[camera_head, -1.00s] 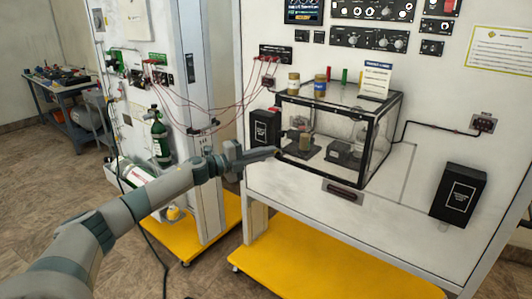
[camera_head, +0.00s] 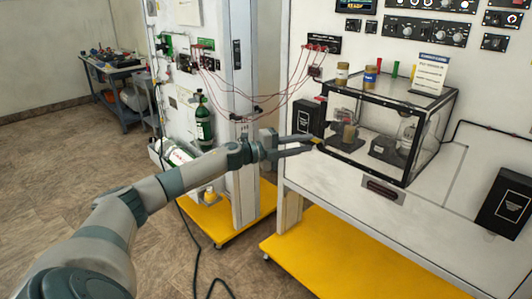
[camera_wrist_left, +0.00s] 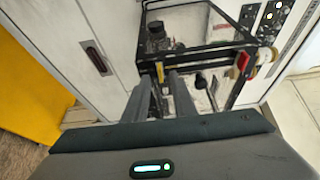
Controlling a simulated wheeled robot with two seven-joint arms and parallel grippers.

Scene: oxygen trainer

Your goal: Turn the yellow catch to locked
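A clear case with a black frame (camera_head: 407,182) stands on the white bench. My left gripper (camera_head: 313,144) is just left of its front left edge in the head view, with its two fingertips apart. In the left wrist view, the gripper (camera_wrist_left: 162,76) points at the case frame (camera_wrist_left: 196,47). A small yellow piece (camera_wrist_left: 160,72), which looks like the catch, shows by the frame between the fingertips. I cannot tell whether the fingers touch it, or how it is turned. My right gripper is in neither view.
Two jars (camera_head: 370,76) and a white card (camera_head: 430,72) stand on the case top. Black boxes (camera_head: 309,118) and (camera_head: 505,203) flank the case. Red leads (camera_head: 294,82) hang behind the gripper. Yellow bases (camera_head: 335,262) lie below.

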